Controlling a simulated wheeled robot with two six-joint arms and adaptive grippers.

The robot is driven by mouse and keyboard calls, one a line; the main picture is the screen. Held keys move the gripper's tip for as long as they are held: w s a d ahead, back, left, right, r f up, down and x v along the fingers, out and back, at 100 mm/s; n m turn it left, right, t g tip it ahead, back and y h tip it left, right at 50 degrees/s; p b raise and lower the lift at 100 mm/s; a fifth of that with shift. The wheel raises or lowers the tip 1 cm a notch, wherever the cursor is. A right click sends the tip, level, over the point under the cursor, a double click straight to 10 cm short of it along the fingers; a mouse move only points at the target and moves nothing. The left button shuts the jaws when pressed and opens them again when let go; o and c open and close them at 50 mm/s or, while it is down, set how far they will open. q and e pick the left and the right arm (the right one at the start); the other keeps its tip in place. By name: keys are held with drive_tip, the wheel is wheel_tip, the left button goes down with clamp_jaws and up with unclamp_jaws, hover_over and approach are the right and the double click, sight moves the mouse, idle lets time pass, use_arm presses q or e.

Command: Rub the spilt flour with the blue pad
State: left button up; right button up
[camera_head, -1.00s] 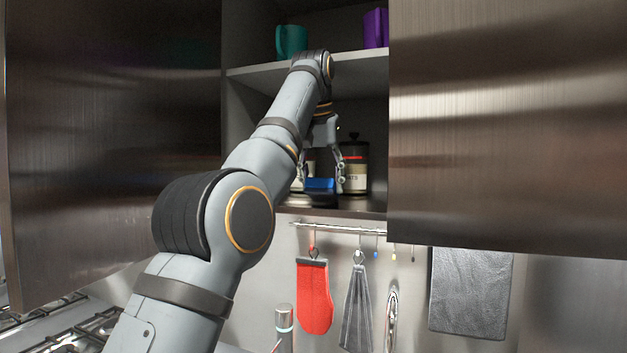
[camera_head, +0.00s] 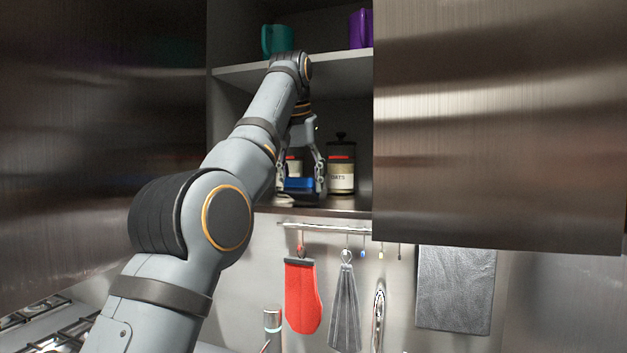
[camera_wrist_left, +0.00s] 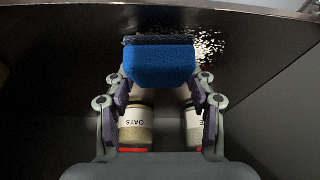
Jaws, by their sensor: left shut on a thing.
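The blue pad (camera_head: 299,184) is between the fingers of my left gripper (camera_head: 301,178), low over the lower shelf of the open cabinet. In the left wrist view the blue pad (camera_wrist_left: 160,65) has a dark backing, and my left gripper (camera_wrist_left: 160,92) is shut on it. The spilt flour (camera_wrist_left: 208,46) is a speckled white patch on the dark shelf, right beside the pad in that view. In the head view a pale bit of flour (camera_head: 284,201) shows left of the pad. I cannot tell whether the pad touches the shelf. My right gripper is out of view.
A jar of oats (camera_head: 341,178) stands right of the gripper, and another jar (camera_head: 293,166) is partly hidden behind it. A teal mug (camera_head: 277,40) and purple mug (camera_head: 361,30) are on the upper shelf (camera_head: 345,63). Cabinet doors flank the opening.

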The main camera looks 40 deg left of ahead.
use_arm(q)
drive_tip(key=shift+s+a, duration=0.25)
drive_tip(key=shift+a, duration=0.55)
drive_tip(key=shift+s+a, duration=0.2)
drive_tip(key=shift+a, duration=0.6)
drive_tip(key=shift+s+a, duration=0.1)
drive_tip(key=shift+a, duration=0.35)
drive_tip(key=shift+s+a+p, duration=0.2)
drive_tip(key=shift+s+a, duration=0.1)
drive_tip(key=shift+a, duration=0.55)
drive_tip(key=shift+s+a+p, duration=0.15)
drive_tip(key=shift+s+a, duration=0.15)
drive_tip(key=shift+a, duration=0.55)
drive_tip(key=shift+d+r, duration=0.15)
drive_tip(key=shift+d, duration=0.05)
drive_tip(key=shift+w+r+p, duration=0.1)
drive_tip(key=shift+r+p, duration=0.25)
drive_tip(key=shift+p, duration=0.15)
drive_tip(key=r+p, duration=0.5)
drive_tip(key=shift+s+r, duration=0.1)
drive_tip(key=shift+s, duration=0.15)
